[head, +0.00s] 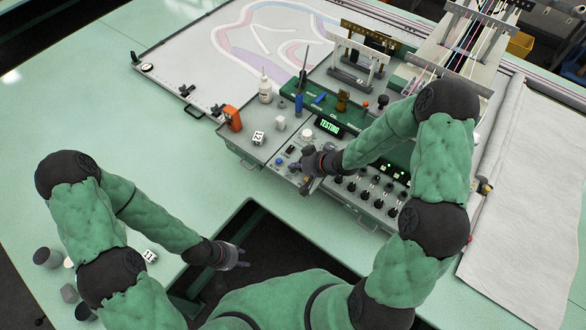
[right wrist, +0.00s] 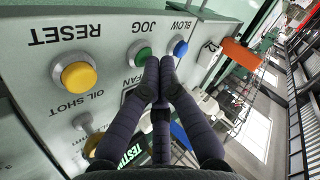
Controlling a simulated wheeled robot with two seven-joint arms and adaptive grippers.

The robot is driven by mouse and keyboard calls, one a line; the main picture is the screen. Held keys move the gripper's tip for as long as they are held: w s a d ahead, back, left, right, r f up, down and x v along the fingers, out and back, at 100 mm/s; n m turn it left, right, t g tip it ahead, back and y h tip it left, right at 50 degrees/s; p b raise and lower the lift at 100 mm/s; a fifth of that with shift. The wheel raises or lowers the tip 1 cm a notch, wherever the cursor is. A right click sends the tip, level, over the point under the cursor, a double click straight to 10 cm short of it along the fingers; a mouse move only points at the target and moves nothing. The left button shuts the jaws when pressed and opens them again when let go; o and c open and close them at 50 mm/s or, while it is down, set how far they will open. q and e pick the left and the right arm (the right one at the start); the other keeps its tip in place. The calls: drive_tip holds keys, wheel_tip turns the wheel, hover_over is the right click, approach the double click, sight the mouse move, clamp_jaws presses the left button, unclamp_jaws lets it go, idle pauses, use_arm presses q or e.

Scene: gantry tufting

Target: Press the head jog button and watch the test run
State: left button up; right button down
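The control panel (head: 262,148) carries a row of buttons and dark knobs. In the right wrist view the green button (right wrist: 138,52) sits by the label JOG, between a yellow button (right wrist: 78,76) by RESET and a blue button (right wrist: 178,47) by BLOW. My right gripper (right wrist: 159,66) is shut and empty, its fingertips together at the edge of the green button; I cannot tell if they touch it. The head view shows this gripper (head: 306,180) over the panel's front. The display (head: 329,127) reads TESTING in green. My left gripper (head: 241,258) hangs near the table's front edge, its opening unclear.
An orange object (head: 232,118), a white bottle (head: 265,90) and small tools stand around the panel. Behind it lies a pale cloth with a coloured pattern (head: 240,40). A white fabric sheet (head: 535,190) covers the right side. The green table (head: 90,110) is mostly clear at left.

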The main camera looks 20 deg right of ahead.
drive_tip(key=shift+r+p, duration=0.85)
drive_tip(key=shift+p, duration=0.15)
wheel_tip(320, 180, up, 5)
drive_tip(key=p, duration=0.5)
drive_tip(key=shift+r, duration=0.1)
idle(0.6)
drive_tip(key=s+a+f+m+g+h, duration=0.1)
drive_tip(key=s+f+g, duration=0.1)
drive_tip(key=s+f, duration=0.45)
drive_tip(key=s+a+f+m+g+h, duration=0.1)
drive_tip(key=s+a+f+g, duration=0.15)
drive_tip(key=s, duration=0.75)
drive_tip(key=s+a+f+m+g, duration=0.1)
drive_tip(key=s+f+g, duration=0.1)
drive_tip(key=s+f, duration=0.45)
wheel_tip(320, 180, down, 24)
drive_tip(key=a+b, duration=0.1)
drive_tip(key=b, duration=2.6)
drive_tip(key=shift+w+f+n+b, duration=0.25)
drive_tip(key=shift+w+n+b, duration=0.1)
drive_tip(key=shift+n, duration=0.05)
